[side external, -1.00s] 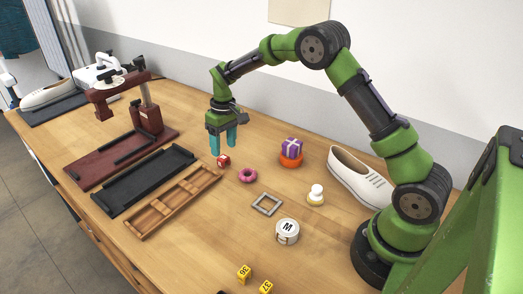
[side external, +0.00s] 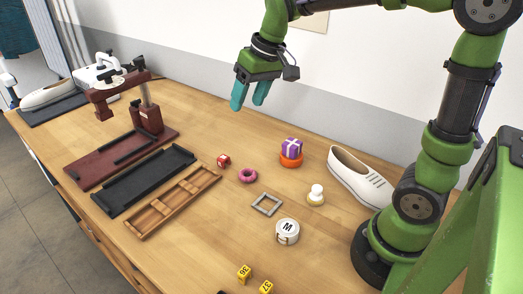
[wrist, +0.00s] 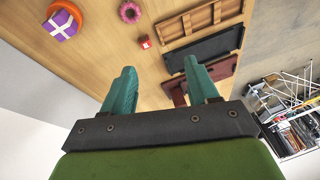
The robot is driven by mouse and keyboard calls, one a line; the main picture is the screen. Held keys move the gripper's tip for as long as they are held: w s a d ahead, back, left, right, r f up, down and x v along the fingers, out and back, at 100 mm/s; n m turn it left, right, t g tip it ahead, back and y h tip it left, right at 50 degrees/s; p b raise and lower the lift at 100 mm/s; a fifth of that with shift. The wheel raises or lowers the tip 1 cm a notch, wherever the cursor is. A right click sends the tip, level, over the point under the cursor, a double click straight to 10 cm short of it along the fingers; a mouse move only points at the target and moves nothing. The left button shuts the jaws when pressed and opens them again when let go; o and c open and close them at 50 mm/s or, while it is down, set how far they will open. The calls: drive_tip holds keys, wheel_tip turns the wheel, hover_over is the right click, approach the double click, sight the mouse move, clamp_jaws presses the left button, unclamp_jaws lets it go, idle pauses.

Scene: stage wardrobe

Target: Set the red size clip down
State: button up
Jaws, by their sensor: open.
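The red size clip (side external: 224,160) is a small red cube with a white mark on one face. It lies on the wooden table, just right of the far end of the wooden compartment tray (side external: 160,214) and left of a pink ring. It also shows in the wrist view (wrist: 145,42), beyond my fingertips. My gripper (side external: 249,106) has teal fingers, is open and empty, and hangs well above the table, up from the clip in the picture. In the wrist view my gripper (wrist: 162,82) has clear space between its fingers.
The pink ring (side external: 248,175), a purple box (side external: 291,146) on an orange base, a grey square frame (side external: 267,204), a white knob-shaped piece (side external: 316,195), a tape marked M (side external: 288,232) and a white shoe (side external: 357,178) stand nearby. A black tray (side external: 145,178) and a dark-red press (side external: 148,118) are left.

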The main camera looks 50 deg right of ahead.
drive_tip(key=s+a+f+m+t, duration=0.1)
drive_tip(key=s+a+m+t, duration=0.1)
drive_tip(key=s, duration=1.3)
drive_tip(key=shift+a+t+y, duration=0.3)
drive_tip(key=shift+a+t, duration=0.05)
drive_tip(key=shift+t, duration=0.55)
